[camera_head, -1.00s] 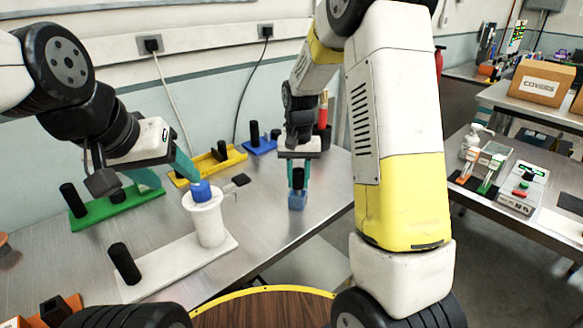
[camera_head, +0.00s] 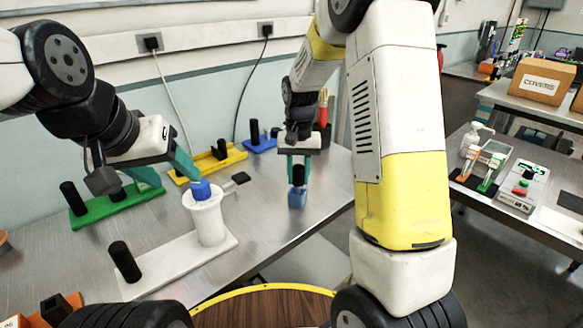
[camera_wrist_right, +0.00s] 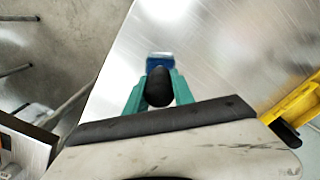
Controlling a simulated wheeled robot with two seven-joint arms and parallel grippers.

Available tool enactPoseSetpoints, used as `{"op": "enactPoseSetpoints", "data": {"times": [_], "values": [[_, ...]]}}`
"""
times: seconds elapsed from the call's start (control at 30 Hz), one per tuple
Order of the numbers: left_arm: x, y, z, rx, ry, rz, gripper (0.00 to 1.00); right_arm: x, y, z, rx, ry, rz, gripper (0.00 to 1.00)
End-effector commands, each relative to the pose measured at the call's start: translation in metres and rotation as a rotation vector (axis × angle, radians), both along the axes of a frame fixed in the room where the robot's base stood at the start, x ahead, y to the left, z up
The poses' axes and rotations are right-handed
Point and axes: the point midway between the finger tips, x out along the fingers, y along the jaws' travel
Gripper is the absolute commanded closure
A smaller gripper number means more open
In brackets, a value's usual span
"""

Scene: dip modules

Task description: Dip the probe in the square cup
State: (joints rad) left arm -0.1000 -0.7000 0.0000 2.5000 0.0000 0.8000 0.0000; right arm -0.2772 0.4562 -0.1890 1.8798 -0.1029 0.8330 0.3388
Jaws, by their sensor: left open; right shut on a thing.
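My right gripper (camera_head: 298,170) is shut on a dark rounded handle (camera_wrist_right: 159,87), with a blue block (camera_head: 297,199) just below it near the table's front edge. The block also shows beyond the handle in the right wrist view (camera_wrist_right: 159,61). I cannot tell whether handle and block are one piece. A white round holder (camera_head: 209,222) stands on a white base, and a blue piece (camera_head: 202,190) sits in its top. My left gripper (camera_head: 168,174) is open, one teal finger close to that blue piece; contact is unclear. I cannot tell which item is the probe or the square cup.
Green (camera_head: 120,205), yellow (camera_head: 190,174) and blue (camera_head: 258,147) bases with dark posts stand along the back. A black post (camera_head: 124,260) rises from the white base.

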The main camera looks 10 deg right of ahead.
Motion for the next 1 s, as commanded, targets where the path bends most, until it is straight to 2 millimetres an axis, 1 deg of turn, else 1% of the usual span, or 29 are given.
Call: {"op": "enactPoseSetpoints", "data": {"times": [1.0], "values": [[0.0,0.0,0.0,0.0,0.0,0.0,0.43,0.0,0.0,0.062,0.0,-0.001,0.001,1.0]]}}
